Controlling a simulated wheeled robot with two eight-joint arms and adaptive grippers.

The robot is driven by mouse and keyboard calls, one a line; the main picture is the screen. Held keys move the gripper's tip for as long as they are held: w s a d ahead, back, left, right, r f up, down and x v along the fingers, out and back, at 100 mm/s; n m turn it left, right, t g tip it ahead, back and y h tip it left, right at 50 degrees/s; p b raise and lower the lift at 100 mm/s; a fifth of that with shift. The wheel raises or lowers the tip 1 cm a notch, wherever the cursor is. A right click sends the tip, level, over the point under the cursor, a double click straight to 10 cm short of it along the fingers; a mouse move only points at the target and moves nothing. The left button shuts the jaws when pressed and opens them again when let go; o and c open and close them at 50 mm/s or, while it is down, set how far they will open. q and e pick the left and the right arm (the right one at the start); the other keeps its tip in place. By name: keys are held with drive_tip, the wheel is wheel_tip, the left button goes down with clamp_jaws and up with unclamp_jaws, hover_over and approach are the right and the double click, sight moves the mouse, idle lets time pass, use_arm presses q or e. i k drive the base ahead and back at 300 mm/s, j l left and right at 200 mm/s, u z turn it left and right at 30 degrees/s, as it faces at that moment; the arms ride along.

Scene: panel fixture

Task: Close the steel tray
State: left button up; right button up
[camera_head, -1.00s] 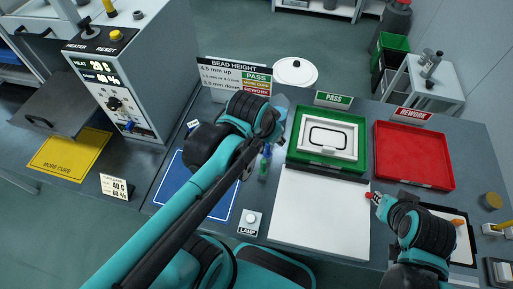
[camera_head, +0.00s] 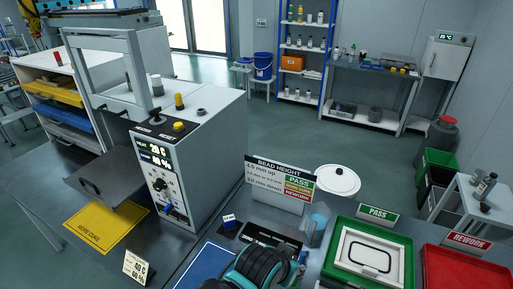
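The steel tray (camera_head: 106,190) is a dark grey flat drawer with a handle on its face. It sticks out to the left from the lower front of the white heater unit (camera_head: 192,150), so it stands open. My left gripper (camera_head: 297,262) is low in the picture, to the right of the heater unit and well apart from the tray. My own wrist mostly hides its fingers, so its opening does not show. My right gripper is outside the view.
A yellow MORE CURE mat (camera_head: 104,226) lies in front of the tray, with a small humidity sign (camera_head: 136,266) beside it. A bead height sign (camera_head: 279,184) stands right of the heater. Green PASS (camera_head: 336,270) and red REWORK (camera_head: 464,275) trays lie at right.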

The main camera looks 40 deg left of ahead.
sight(110, 178)
drive_tip(key=k+j, duration=0.85)
drive_tip(key=u, duration=1.8)
drive_tip(key=j, duration=0.1)
